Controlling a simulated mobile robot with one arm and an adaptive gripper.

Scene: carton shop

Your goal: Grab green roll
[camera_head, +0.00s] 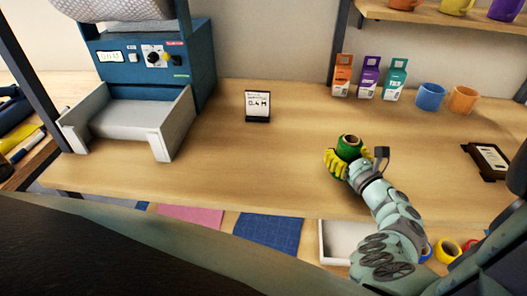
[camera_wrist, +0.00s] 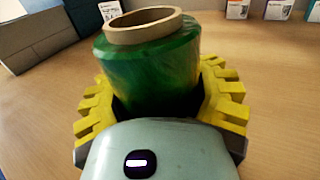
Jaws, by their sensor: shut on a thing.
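The green roll (camera_head: 349,147) is upright on or just above the wooden table, with a brown cardboard core showing at its top. In the wrist view the green roll (camera_wrist: 150,70) stands between the yellow fingers. My gripper (camera_head: 335,163) is shut on it, one toothed yellow finger on each side; my gripper also fills the lower wrist view (camera_wrist: 155,100). The lower part of the roll is hidden by the gripper. I cannot tell whether its base touches the table.
A blue machine (camera_head: 150,60) with a grey tray stands at left. A small sign (camera_head: 257,106) reading "0.4 M" stands mid-table. Several small cartons (camera_head: 368,76), a blue cup (camera_head: 430,97) and an orange cup (camera_head: 462,99) stand at the back right. A dark-framed card (camera_head: 490,160) lies right. The table's middle is clear.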

